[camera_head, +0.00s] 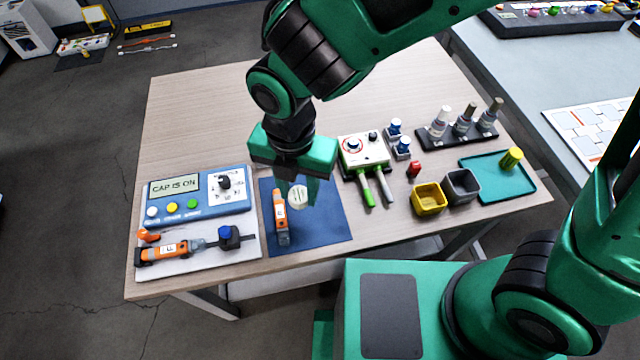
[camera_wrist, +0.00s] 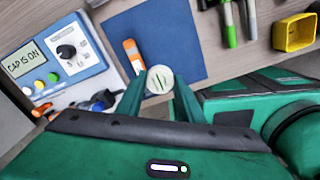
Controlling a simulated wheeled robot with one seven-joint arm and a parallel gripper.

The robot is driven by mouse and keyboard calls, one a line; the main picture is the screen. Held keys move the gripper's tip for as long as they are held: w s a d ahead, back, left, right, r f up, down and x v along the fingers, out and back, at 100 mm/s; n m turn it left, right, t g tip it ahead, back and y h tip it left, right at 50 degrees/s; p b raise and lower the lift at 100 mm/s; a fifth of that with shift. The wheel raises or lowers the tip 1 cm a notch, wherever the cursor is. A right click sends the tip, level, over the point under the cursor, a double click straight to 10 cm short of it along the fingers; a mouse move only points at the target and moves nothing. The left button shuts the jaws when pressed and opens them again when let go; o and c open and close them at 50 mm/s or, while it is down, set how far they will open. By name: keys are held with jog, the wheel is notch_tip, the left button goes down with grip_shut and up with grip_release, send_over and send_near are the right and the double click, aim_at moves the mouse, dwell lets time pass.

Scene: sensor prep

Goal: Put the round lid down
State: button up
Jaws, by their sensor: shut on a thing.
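The round lid (camera_wrist: 160,79) is a small pale disc with dark green slits on its face. My gripper (camera_wrist: 158,92) is shut on it, with one green finger on each side. In the head view the lid (camera_head: 298,197) shows at the tips of my gripper (camera_head: 296,188), over the blue mat (camera_head: 325,222). I cannot tell how far above the mat it is. An orange and grey device (camera_head: 280,218) with a white label lies on the mat, just left of the lid.
Left of the mat stands a blue panel (camera_head: 180,213) reading "CAP IS ON", with another orange device (camera_head: 170,250) in front. Right are a white control box (camera_head: 362,150), green-handled tools (camera_head: 366,187), a yellow bin (camera_head: 429,200), a grey bin (camera_head: 463,186) and a teal tray (camera_head: 490,188). The mat's right part is clear.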

send_over(320, 195)
notch_tip(320, 195, down, 4)
jog(key=shift+f, duration=2.1)
jog(key=o, duration=0.8)
jog(key=shift+f, duration=0.1)
notch_tip(320, 195, up, 12)
